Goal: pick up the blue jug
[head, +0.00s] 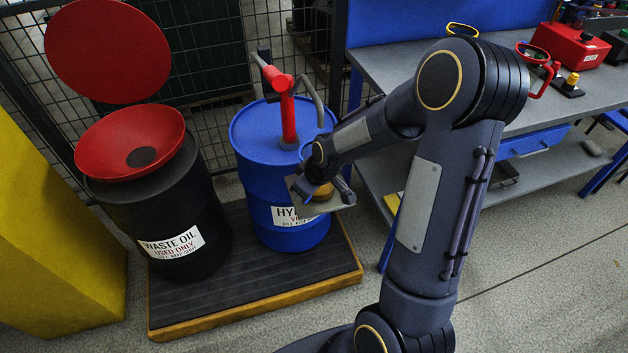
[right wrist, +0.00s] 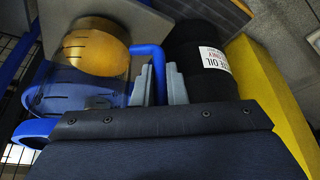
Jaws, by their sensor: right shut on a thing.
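The blue jug (right wrist: 98,58) has a clear body with amber liquid in it and a blue handle (right wrist: 158,62). In the right wrist view it is at the upper left. My right gripper (right wrist: 164,84) is shut on the handle, with its grey fingers on either side of it. In the head view my wrist hides most of the jug, and only some amber (head: 323,192) shows. A grey plate (head: 342,203) is just below the jug, in front of the blue drum; I cannot tell whether they touch. My left gripper is not in view.
The blue drum (head: 262,165) with a red pump (head: 289,112) stands on a wood-edged platform (head: 255,300). Left of it is a black drum (head: 160,215) with a red funnel (head: 130,140). A workbench (head: 395,70) with red tools is at the right. A yellow block (head: 45,230) stands far left.

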